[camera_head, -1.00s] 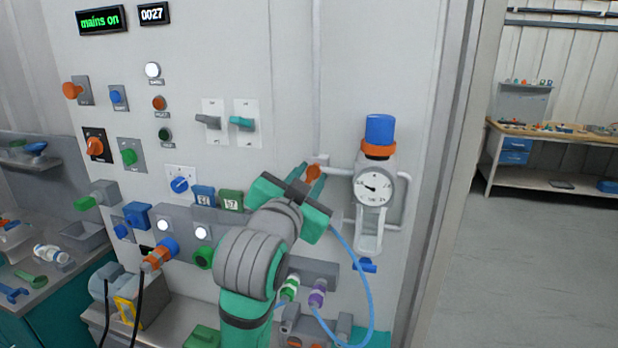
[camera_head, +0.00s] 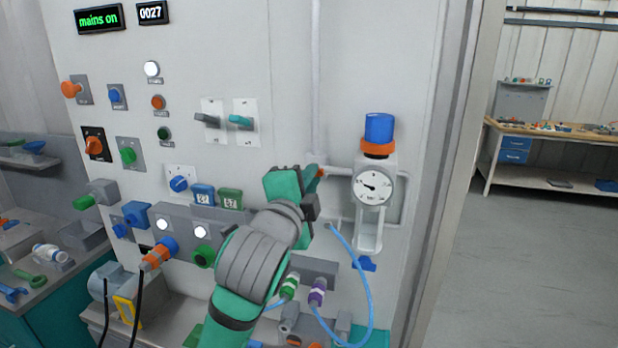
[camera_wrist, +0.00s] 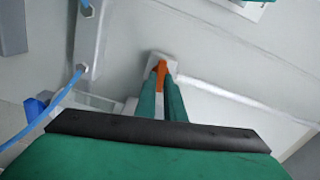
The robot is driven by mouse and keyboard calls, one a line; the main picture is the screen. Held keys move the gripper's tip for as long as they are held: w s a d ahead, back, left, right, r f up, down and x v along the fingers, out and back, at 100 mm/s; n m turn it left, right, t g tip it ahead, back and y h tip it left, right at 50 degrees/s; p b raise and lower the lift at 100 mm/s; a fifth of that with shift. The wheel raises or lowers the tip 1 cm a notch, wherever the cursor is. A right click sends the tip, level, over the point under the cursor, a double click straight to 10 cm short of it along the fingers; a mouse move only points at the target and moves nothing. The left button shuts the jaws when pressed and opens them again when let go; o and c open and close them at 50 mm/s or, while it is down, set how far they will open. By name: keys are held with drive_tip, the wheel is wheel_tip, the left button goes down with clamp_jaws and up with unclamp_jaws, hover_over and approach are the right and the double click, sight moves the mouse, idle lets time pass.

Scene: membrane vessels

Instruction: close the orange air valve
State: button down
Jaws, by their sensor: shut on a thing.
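The orange air valve (camera_head: 321,173) sits on the pale pipe left of the round gauge, mostly hidden behind my gripper in the head view. In the wrist view its orange handle (camera_wrist: 162,73) shows between the two green fingertips, in front of a pale valve body (camera_wrist: 162,58). My gripper (camera_wrist: 162,84) is shut on the orange handle, with a finger on each side of it. In the head view my gripper (camera_head: 312,178) is against the pipe at the valve. The handle's exact angle to the pipe is hard to tell in the head view.
The regulator with its gauge (camera_head: 373,187) and blue-orange knob (camera_head: 379,135) stands just right of my gripper. A blue hose (camera_head: 361,265) loops below. Two toggle switches (camera_head: 240,122) are up left. The panel right of the regulator is bare.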

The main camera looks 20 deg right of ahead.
drive_tip(key=shift+f+m, duration=0.1)
drive_tip(key=shift+m, duration=1)
drive_tip(key=c, duration=1.8)
unclamp_jaws()
drive_tip(key=v, duration=1.1)
drive_tip(key=shift+w, duration=0.1)
